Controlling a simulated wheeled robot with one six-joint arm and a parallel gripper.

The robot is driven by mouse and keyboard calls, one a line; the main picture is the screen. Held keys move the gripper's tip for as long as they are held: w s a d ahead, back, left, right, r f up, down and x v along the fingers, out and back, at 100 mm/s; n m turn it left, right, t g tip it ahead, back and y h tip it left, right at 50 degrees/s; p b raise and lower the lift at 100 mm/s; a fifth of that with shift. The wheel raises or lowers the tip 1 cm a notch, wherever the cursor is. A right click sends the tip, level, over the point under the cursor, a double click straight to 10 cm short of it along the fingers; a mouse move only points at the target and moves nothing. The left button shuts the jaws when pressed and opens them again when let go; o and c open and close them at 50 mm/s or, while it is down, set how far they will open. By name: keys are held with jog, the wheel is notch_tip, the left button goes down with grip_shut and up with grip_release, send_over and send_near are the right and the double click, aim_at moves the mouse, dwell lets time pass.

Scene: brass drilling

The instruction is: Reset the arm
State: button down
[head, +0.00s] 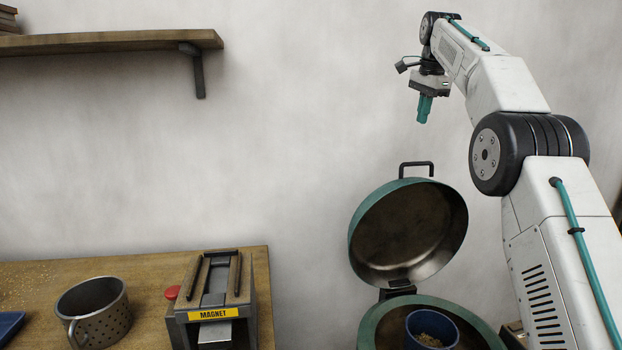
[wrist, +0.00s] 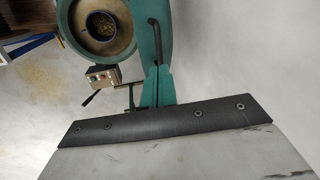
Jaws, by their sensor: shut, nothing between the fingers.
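My gripper (head: 424,109) hangs at the end of my raised arm in the upper right of the head view, with its teal fingers together and pointing down. Nothing is held. It is in the air in front of the pale wall, above the open lid (head: 408,235) of a round teal machine and apart from it. The machine's bowl (head: 377,325) holds a blue cup (head: 432,328) with brass-coloured grains in it. The cup also shows in the wrist view (wrist: 104,24), near the top.
A wooden bench (head: 150,270) at lower left carries a perforated metal cup (head: 95,312), a device labelled MAGNET (head: 212,314) and part of a blue tray (head: 10,324). A wooden shelf (head: 110,40) is on the wall at upper left. The wall space between shelf and arm is clear.

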jog(key=s+f+n+g, duration=0.1)
jog(key=s+f+n, duration=0.2)
jog(key=f+n, duration=0.35)
jog(key=s+a+f+n, duration=0.3)
jog(key=s+f, duration=0.2)
jog(key=s, duration=1.2)
jog(key=s+a+f+n, duration=0.2)
jog(key=s+f, duration=0.4)
jog(key=s, duration=1.1)
jog(key=s+a+f+n, duration=0.3)
jog(key=s+f, duration=0.2)
jog(key=s, duration=1.2)
jog(key=shift+s+a+f+n, duration=0.15)
jog(key=shift+a+n, duration=0.2)
